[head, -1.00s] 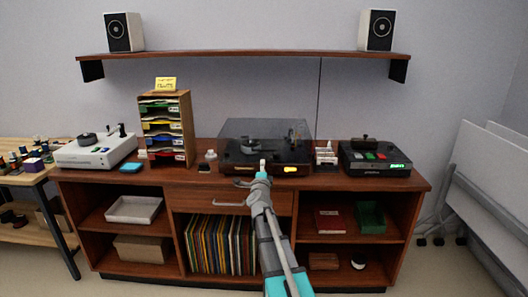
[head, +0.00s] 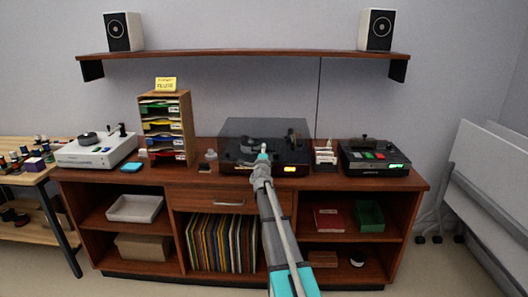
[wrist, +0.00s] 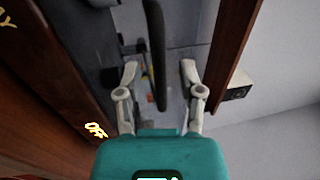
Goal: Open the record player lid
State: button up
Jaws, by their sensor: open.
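The record player (head: 238,167) stands at the middle of the wooden cabinet top. Its smoky, see-through lid (head: 240,128) appears to be down over the deck, though its exact angle is hard to tell. My gripper (head: 262,157) is in front of the player's front edge and hides part of it. In the wrist view my gripper (wrist: 159,74) is open, with its two fingers apart. A dark curved bar (wrist: 154,45), perhaps the lid's handle, runs between the fingers. No clear contact with either finger shows.
A file rack (head: 166,96) and a white turntable (head: 95,152) stand to the left on the cabinet. A card box (head: 326,156) and a dark device (head: 374,158) stand to the right. A shelf (head: 240,54) with speakers hangs above the player.

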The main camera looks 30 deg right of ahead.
grip_shut()
dwell(0.3)
jog(key=shift+w+r, duration=0.1)
jog(key=shift+r, duration=0.15)
